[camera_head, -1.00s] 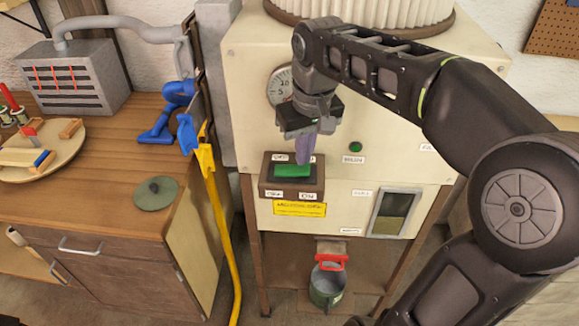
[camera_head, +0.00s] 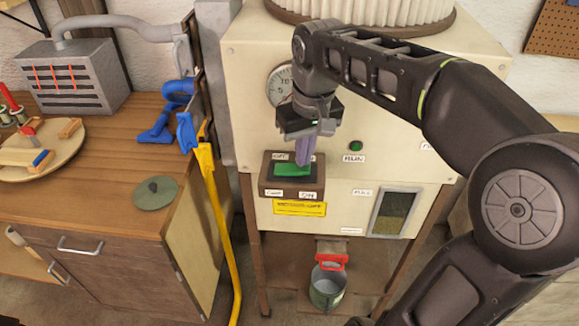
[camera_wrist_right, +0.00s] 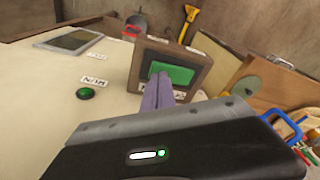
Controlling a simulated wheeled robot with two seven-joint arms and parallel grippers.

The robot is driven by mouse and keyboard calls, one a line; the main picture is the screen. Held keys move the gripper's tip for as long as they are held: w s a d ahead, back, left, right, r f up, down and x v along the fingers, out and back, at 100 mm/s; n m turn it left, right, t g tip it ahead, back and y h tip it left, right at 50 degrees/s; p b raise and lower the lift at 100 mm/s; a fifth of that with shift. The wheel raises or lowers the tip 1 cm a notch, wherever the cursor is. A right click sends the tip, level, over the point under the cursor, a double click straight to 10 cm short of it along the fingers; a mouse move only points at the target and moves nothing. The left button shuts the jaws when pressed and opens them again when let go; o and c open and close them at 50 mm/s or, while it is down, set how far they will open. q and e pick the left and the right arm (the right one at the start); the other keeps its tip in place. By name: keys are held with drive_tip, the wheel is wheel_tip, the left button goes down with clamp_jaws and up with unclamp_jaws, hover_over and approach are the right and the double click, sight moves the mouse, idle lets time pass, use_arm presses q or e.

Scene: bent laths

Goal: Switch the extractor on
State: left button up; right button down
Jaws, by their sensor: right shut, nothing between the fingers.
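The extractor (camera_head: 243,100) is a cream cabinet with a pleated filter on top. A green rocker switch (camera_head: 291,169) sits in a brown box (camera_head: 293,191) on its front. My right gripper (camera_head: 305,162) points down at the rocker, its purple fingers shut and empty. In the right wrist view the fingertips (camera_wrist_right: 160,80) overlap the lower edge of the green rocker (camera_wrist_right: 172,72) and look to touch it. They partly hide the rocker and its labels. A green lamp (camera_head: 355,146) sits above a RUN label; it also shows in the right wrist view (camera_wrist_right: 86,93). My left gripper is out of view.
A gauge (camera_head: 279,84) is partly behind my right wrist. A small window (camera_head: 395,212) and a red-handled bucket (camera_head: 327,284) are lower down.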

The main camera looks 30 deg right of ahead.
drive_tip(key=shift+f+b, duration=0.45)
drive_tip(key=shift+f, duration=0.1)
drive_tip(key=shift+r+p, duration=2.95)
drive_tip(key=shift+r, duration=0.6)
